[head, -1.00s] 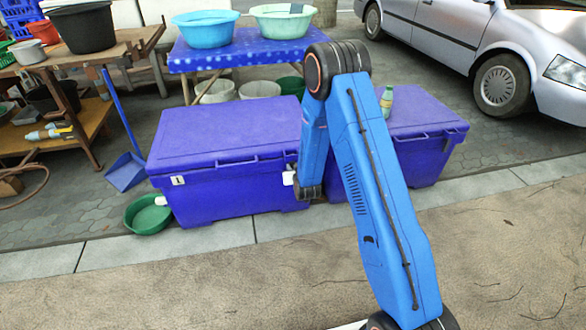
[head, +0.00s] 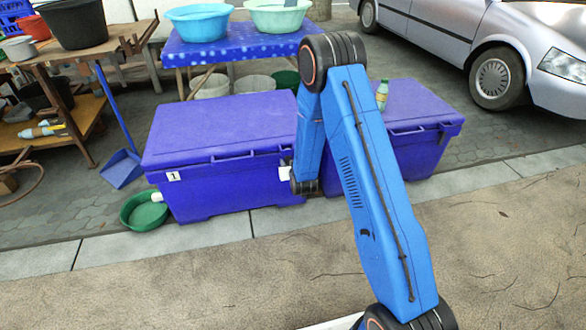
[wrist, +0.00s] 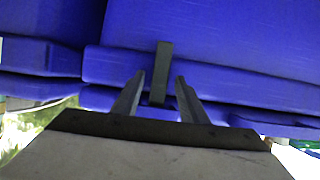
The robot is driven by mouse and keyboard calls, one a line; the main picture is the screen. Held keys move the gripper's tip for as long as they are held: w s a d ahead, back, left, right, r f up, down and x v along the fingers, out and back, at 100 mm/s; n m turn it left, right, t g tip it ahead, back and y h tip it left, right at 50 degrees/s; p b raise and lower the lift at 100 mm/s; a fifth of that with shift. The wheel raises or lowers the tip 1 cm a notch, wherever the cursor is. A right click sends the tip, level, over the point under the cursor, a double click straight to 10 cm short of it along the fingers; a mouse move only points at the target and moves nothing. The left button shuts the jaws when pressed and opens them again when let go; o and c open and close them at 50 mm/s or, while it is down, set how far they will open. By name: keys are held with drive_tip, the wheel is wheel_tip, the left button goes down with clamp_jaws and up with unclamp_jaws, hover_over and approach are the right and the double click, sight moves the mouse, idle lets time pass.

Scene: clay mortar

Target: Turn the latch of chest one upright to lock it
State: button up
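Chest one (head: 215,130) is a blue chest with a shut lid and a white "1" label (head: 172,176) at its front left. Its latch is hidden in the head view, where my arm covers the chest's right end. In the wrist view, a dark grey bar, the latch (wrist: 162,60), stands out against the blue chest wall (wrist: 225,80). The bar runs upright in that picture, across the chest's edges. My gripper (wrist: 160,77) is open, with one finger on each side of the bar and gaps showing. Contact is not visible. My gripper's fingers are hidden in the head view.
A second blue chest (head: 415,105) with a small bottle (head: 382,95) on its lid stands at right, partly behind my arm. A green basin (head: 145,212) sits by chest one's left corner. A blue table (head: 245,45) with basins is behind. The pavement in front is clear.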

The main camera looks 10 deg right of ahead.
drive_tip(key=v, duration=1.6)
drive_tip(key=shift+s, duration=0.35)
drive_tip(key=shift+r, duration=0.1)
drive_tip(key=s+d+r+g, duration=0.1)
drive_tip(key=s+r+g, duration=0.1)
drive_tip(key=s+r, duration=0.55)
drive_tip(key=s+d+r+g, duration=0.2)
drive_tip(key=s+r, duration=0.2)
drive_tip(key=r, duration=0.7)
drive_tip(key=s+d+r+g, duration=0.1)
drive_tip(key=s+r, duration=0.2)
drive_tip(key=s, duration=0.6)
drive_tip(key=s+d+r+g, duration=0.1)
drive_tip(key=s+r+g, duration=0.1)
drive_tip(key=s, duration=0.8)
drive_tip(key=s+d+r+g, duration=0.1)
drive_tip(key=s+d+r, duration=0.1)
drive_tip(key=s+r, duration=0.3)
drive_tip(key=s, duration=0.4)
drive_tip(key=shift+s+g, duration=0.3)
drive_tip(key=shift+s, duration=0.05)
